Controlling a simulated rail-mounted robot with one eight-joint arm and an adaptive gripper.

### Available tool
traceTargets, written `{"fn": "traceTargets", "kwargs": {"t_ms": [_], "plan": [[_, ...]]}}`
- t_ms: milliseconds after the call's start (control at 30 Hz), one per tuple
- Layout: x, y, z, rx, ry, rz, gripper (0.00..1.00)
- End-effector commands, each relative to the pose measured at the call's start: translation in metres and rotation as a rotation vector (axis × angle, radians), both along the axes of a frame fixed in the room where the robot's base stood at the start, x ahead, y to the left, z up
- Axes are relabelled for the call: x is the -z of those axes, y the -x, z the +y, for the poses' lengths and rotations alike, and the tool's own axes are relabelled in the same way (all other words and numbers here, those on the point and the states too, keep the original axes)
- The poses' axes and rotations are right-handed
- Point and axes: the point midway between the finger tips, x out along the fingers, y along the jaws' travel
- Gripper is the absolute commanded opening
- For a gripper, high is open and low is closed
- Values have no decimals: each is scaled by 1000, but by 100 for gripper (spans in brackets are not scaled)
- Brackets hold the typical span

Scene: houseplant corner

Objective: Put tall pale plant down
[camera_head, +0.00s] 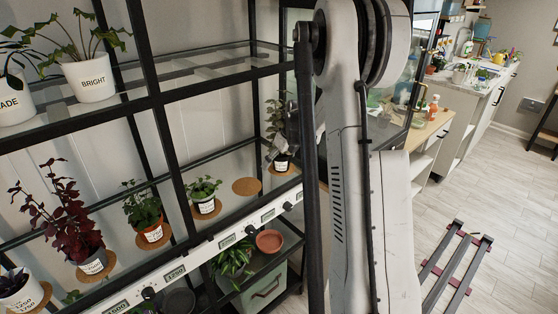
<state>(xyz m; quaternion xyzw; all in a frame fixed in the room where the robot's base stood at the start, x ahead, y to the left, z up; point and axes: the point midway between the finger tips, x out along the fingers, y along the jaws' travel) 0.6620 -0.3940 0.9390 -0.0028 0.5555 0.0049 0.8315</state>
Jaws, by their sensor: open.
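A tall, thin, leafy plant (277,112) stands upright at the far end of the middle shelf (228,168), in a small pot with a white label (282,164). It appears to rest on a round brown mat, mostly hidden under the pot. I cannot tell for sure that it is the pale plant. My arm hides what lies to the right of the plant. An empty round brown mat (247,186) lies to the left of the pot.
Other potted plants stand on mats along the shelf: a small green one (204,190), a bushy one (142,208) and a dark red one (68,215). Black frame posts and a front rail with displays (228,240) border the shelf.

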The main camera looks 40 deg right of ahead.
Motion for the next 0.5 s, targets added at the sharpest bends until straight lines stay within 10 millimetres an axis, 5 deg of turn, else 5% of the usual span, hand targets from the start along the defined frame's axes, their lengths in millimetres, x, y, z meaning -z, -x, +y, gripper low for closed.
{"fn": "traceTargets", "kwargs": {"t_ms": [267, 500], "plan": [[-9, 2, 0, 1, 0, 0, 93], [-47, 18, 0, 0, 0, 0, 93]]}}
